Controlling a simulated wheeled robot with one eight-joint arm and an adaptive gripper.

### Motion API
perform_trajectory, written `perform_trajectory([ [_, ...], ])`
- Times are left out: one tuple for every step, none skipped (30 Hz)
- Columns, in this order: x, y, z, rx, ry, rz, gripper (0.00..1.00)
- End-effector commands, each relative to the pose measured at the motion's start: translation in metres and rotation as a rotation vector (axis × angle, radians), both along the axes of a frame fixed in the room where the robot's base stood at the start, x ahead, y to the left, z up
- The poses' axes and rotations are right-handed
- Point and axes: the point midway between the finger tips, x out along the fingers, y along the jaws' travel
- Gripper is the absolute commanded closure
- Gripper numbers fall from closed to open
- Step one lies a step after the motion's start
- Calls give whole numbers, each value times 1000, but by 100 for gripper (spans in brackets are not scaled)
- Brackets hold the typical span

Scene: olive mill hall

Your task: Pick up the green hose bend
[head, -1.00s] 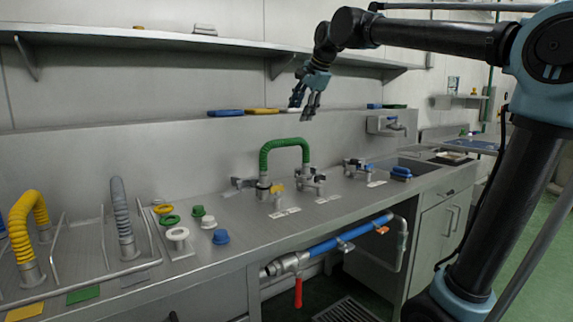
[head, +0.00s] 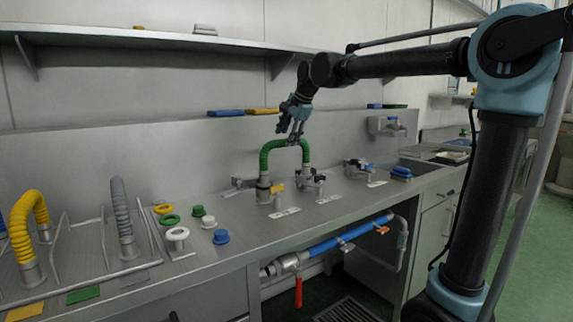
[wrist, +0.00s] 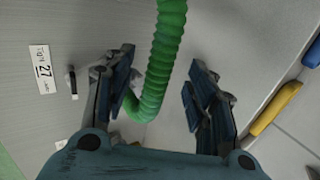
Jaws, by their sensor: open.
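The green hose bend (head: 266,151) is a ribbed, upside-down U on the steel counter. Its two ends sit on metal fittings. My gripper (head: 293,133) is above the top of the bend, pointing down, and partly covers its upper edge in the head view. In the wrist view the green hose bend (wrist: 160,70) passes between the two fingers of my gripper (wrist: 160,95), closer to the left finger. The fingers are open and wide apart. I cannot tell whether the left finger touches the hose.
A yellow hose (head: 27,225) and a grey hose (head: 122,212) stand at the left with metal rails. Small coloured caps and rings lie between. Valves (head: 311,180) stand under the bend. A shelf (head: 150,38) runs above.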

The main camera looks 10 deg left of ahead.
Motion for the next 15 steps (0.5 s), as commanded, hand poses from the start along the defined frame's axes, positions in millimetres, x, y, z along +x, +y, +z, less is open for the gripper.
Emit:
perform_trajectory([
  [1, 1, -2, 0, 0, 0, 49],
  [2, 1, -3, 0, 0, 0, 49],
  [4, 2, -5, 0, 0, 0, 49],
  [5, 3, -7, 0, 0, 0, 49],
  [7, 4, -10, 0, 0, 0, 49],
  [9, 6, -14, 0, 0, 0, 49],
  [11, 7, -17, 0, 0, 0, 49],
  [14, 9, -20, 0, 0, 0, 49],
  [17, 10, -25, 0, 0, 0, 49],
  [18, 12, -29, 0, 0, 0, 49],
  [19, 14, -32, 0, 0, 0, 49],
  [21, 16, -36, 0, 0, 0, 49],
  [22, 17, -38, 0, 0, 0, 49],
  [23, 18, -40, 0, 0, 0, 49],
  [23, 19, -42, 0, 0, 0, 49],
])
